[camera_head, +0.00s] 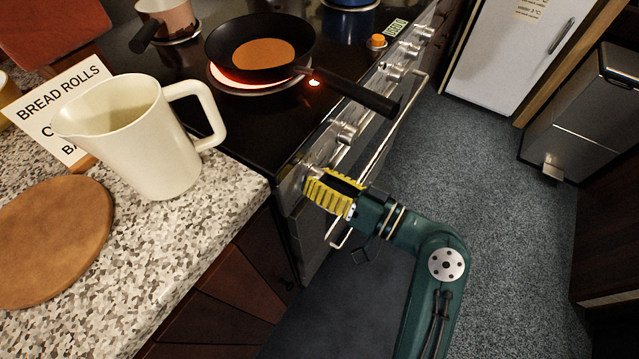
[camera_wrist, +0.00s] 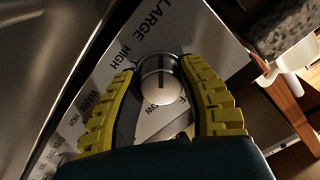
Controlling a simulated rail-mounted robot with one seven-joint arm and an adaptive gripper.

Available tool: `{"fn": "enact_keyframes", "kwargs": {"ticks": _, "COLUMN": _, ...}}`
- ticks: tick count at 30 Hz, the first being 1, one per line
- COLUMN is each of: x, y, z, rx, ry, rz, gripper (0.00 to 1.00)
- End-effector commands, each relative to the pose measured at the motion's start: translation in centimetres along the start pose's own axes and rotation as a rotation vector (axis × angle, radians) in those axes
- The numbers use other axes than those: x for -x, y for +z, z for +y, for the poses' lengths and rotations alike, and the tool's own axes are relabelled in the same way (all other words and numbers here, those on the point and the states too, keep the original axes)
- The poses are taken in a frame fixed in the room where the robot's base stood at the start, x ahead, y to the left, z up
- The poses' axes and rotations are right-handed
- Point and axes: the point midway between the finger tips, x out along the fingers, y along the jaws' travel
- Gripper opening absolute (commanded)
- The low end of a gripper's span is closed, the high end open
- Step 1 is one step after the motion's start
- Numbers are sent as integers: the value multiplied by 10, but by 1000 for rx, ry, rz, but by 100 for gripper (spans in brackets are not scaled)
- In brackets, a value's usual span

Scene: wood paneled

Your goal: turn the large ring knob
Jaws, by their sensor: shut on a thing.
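The large ring knob (camera_wrist: 158,85) is a round silver dial with a dark pointer line, in the middle of the wrist view. The panel around it reads LARGE, HIGH and, partly covered, LOW. My gripper (camera_wrist: 158,70) has its yellow ridged fingers on either side of the knob, shut on it. In the head view my gripper (camera_head: 314,181) is at the near end of the stove's front panel, and its fingers hide most of this knob. The pointer line runs nearly upright in the wrist view.
Other knobs (camera_head: 345,132) line the panel, above a long oven handle (camera_head: 378,150). A black pan (camera_head: 262,48) sits on a glowing ring, its handle reaching over the front edge. A cream pitcher (camera_head: 140,140) stands on the speckled counter (camera_head: 205,235).

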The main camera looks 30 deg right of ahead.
Motion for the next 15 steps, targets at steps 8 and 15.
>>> {"fn": "enact_keyframes", "kwargs": {"ticks": 8, "x": -1, "y": 8, "z": 6, "rx": 228, "ry": -2, "rz": 1, "gripper": 4}}
{"fn": "enact_keyframes", "kwargs": {"ticks": 15, "x": 0, "y": 8, "z": 6, "rx": 454, "ry": -1, "rz": 1, "gripper": 4}}
